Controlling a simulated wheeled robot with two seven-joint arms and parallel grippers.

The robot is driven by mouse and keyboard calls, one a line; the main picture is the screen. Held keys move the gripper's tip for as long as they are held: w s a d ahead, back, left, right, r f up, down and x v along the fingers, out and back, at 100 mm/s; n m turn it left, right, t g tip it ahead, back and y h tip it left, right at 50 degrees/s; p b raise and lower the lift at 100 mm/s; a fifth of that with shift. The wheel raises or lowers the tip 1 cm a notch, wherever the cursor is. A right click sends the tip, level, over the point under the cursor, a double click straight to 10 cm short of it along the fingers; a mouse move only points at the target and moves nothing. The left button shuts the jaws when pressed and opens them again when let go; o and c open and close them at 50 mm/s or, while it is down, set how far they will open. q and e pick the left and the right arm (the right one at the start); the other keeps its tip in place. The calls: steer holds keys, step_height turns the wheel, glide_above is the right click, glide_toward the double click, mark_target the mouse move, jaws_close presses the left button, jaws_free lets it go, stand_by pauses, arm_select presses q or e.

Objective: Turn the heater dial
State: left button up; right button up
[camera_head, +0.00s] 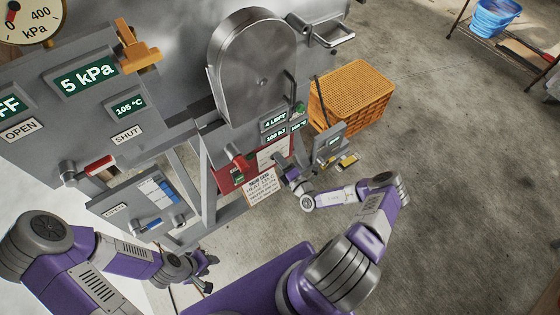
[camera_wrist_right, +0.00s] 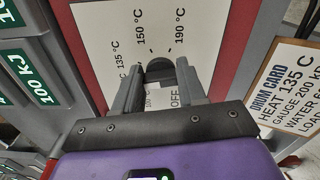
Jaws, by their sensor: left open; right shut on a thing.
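The heater dial (camera_wrist_right: 160,70) is a dark knob on a white plate marked 135 °C, 150 °C, 190 °C and OFF. In the right wrist view my right gripper (camera_wrist_right: 160,88) has one finger on each side of the knob and is shut on it. The fingers and palm hide part of the knob and lower scale, so its pointer is unclear. In the head view my right gripper (camera_head: 282,170) is at the pale dial plate (camera_head: 272,154) on the red panel. My left gripper (camera_head: 206,272) is open and empty, low at the left, away from the dial.
A drum card (camera_wrist_right: 297,85) reading HEAT 135 C hangs right of the dial. Green displays (camera_wrist_right: 25,75) are at its left. Orange crates (camera_head: 350,95) stand on the floor behind; open concrete lies to the right.

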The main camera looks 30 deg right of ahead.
steer(key=m+b, duration=0.1)
steer(key=m, duration=0.5)
steer(key=shift+f, duration=0.2)
stand_by(0.4)
steer(key=o, duration=1.1)
steer(key=shift+c, duration=0.2)
steer(key=shift+s, duration=0.1)
steer(key=s+p, duration=0.1)
steer(key=s, duration=0.6)
steer(key=shift+s+d+p, duration=0.25)
steer(key=shift+d+p, duration=0.05)
steer(key=shift+a, duration=0.1)
